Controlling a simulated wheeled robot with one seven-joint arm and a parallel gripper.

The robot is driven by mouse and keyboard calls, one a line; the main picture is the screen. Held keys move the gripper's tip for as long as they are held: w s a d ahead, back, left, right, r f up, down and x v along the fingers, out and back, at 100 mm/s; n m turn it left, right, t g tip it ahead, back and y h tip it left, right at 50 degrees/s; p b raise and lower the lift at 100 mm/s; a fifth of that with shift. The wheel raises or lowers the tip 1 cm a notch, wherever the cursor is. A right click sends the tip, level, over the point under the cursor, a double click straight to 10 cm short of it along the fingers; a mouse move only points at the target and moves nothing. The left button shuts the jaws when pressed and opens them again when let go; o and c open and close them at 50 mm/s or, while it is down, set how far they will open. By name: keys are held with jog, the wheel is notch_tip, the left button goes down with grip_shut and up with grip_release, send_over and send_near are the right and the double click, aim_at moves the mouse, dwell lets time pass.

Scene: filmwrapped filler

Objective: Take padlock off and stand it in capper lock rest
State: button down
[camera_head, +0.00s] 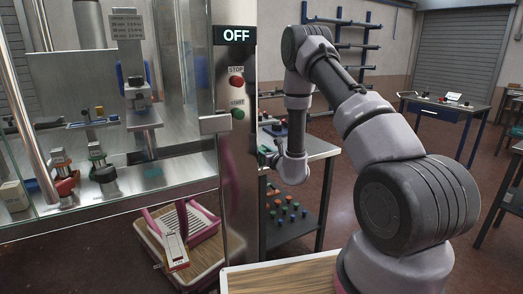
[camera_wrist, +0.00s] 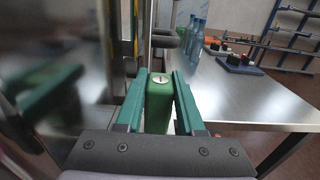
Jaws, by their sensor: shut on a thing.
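A green padlock body (camera_wrist: 158,105) with a round silver keyhole face is between the teal fingers of my gripper (camera_wrist: 171,80) in the wrist view. The fingers are shut on its two sides. Grey metal bars lie just beyond it; I cannot tell whether the shackle is among them or still through anything. In the head view my gripper (camera_head: 266,155) is at the right side of the capper cabinet (camera_head: 232,180), and the padlock is not clearly visible there. I cannot pick out the lock rest with certainty.
A steel table (camera_wrist: 240,95) is right of my gripper, bearing blue bottles (camera_wrist: 194,35) and a dark blue block with knobs (camera_wrist: 238,62); its near top is clear. The cabinet's panel reads OFF (camera_head: 236,36). A pink crate (camera_head: 190,232) stands below the glass.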

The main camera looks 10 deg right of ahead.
jog(key=shift+f, duration=0.1)
dwell(0.3)
jog(key=shift+c, duration=2.2)
grip_release()
